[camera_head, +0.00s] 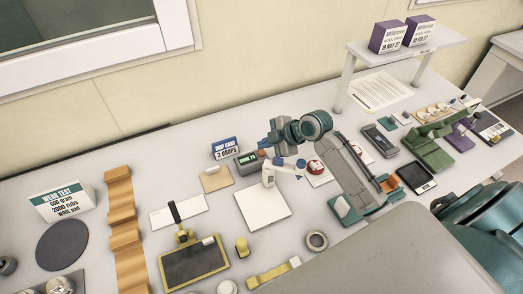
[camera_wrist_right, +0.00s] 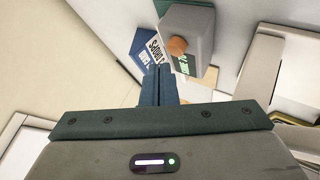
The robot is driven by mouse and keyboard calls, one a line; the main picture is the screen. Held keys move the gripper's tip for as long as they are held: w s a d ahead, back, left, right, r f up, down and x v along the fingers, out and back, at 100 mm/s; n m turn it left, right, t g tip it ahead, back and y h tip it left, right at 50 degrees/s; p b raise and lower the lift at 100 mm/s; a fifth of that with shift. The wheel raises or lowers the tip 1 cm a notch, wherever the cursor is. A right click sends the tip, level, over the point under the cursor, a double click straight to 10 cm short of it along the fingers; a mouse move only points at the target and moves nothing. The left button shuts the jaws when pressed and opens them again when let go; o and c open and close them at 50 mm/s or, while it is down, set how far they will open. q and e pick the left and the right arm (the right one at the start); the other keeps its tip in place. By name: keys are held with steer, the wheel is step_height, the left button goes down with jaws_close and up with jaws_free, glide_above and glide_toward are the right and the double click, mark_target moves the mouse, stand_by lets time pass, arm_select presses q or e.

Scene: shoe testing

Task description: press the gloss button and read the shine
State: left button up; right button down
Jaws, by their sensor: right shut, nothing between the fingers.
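A small grey meter (camera_head: 247,163) with a green display stands at the middle back of the table. Its orange button (camera_head: 262,153) is at its right end. The meter (camera_wrist_right: 187,28), its orange button (camera_wrist_right: 177,45) and its lit green display (camera_wrist_right: 182,66) also show in the right wrist view; I cannot make out a reading. My right gripper (camera_head: 264,143) is shut and empty, close to the button in the head view. In the wrist view its dark fingertips (camera_wrist_right: 160,69) are just below and left of the button; I see no clear contact. My left gripper is not in view.
A blue-and-white sign (camera_head: 226,148) stands behind the meter. A yellow-framed tray (camera_head: 194,264) is front left. A green device (camera_head: 428,155) is at the right.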

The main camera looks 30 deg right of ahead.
mark_target(266, 155)
steer(key=shift+r, duration=0.1)
step_height(266, 155, up, 5)
steer(key=p, duration=0.3)
steer(key=shift+p, duration=0.3)
steer(key=shift+s+d, duration=0.1)
stand_by(0.5)
